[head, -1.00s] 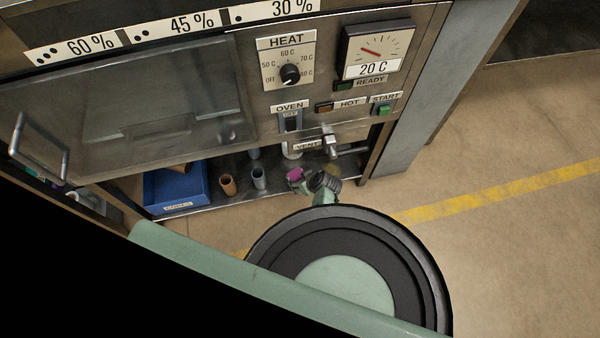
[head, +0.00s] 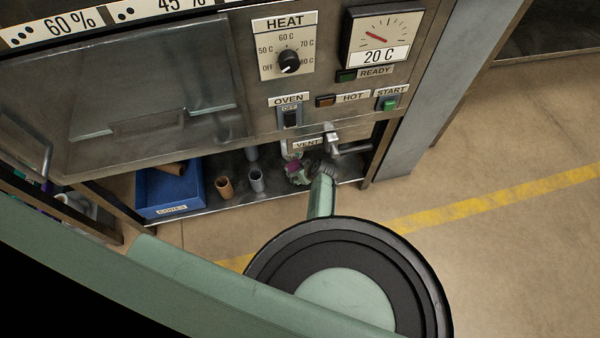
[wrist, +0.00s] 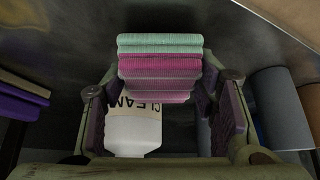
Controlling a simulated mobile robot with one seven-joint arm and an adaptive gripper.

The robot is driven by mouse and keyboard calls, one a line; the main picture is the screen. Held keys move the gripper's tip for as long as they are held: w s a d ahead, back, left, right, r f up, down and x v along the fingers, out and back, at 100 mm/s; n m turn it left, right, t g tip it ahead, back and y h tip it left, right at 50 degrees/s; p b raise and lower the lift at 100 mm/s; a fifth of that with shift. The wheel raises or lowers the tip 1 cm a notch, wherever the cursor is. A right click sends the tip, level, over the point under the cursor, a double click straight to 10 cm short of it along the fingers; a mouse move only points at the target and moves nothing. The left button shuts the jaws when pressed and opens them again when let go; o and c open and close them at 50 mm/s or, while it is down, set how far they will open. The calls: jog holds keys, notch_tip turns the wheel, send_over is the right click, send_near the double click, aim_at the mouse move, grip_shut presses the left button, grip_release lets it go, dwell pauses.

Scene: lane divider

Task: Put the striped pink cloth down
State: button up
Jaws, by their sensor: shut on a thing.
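The striped pink cloth (wrist: 160,68), folded with pink and pale green bands, is between the fingers of my gripper (wrist: 165,115) in the wrist view. The gripper is shut on it. In the head view the cloth (head: 293,169) is a small pink patch at my gripper (head: 298,172), low in front of the machine by the shelf under the vent label. My arm partly hides this spot. I cannot tell whether the cloth touches the shelf.
A pale bottle (wrist: 133,132) labelled CLEAN is close below the cloth. A vent valve handle (head: 345,148) juts out above.

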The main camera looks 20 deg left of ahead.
jog(key=shift+f+b, duration=0.55)
jog(key=shift+b, duration=0.15)
jog(key=o, duration=1.6)
jog(key=shift+f, duration=0.1)
jog(key=shift+o, duration=0.2)
jog(key=shift+s, duration=0.1)
jog(key=shift+p, duration=0.4)
jog(key=shift+r+p, duration=0.5)
jog(key=p+v, duration=0.1)
jog(key=v, duration=0.1)
jog(key=p+v, duration=0.3)
jog(key=v, duration=0.1)
jog(key=shift+w+d+p, duration=0.3)
jog(key=shift+d, duration=0.1)
jog(key=shift+s+d+r+p, duration=0.25)
jog(key=shift+d+r+p, duration=0.1)
jog(key=shift+r, duration=0.1)
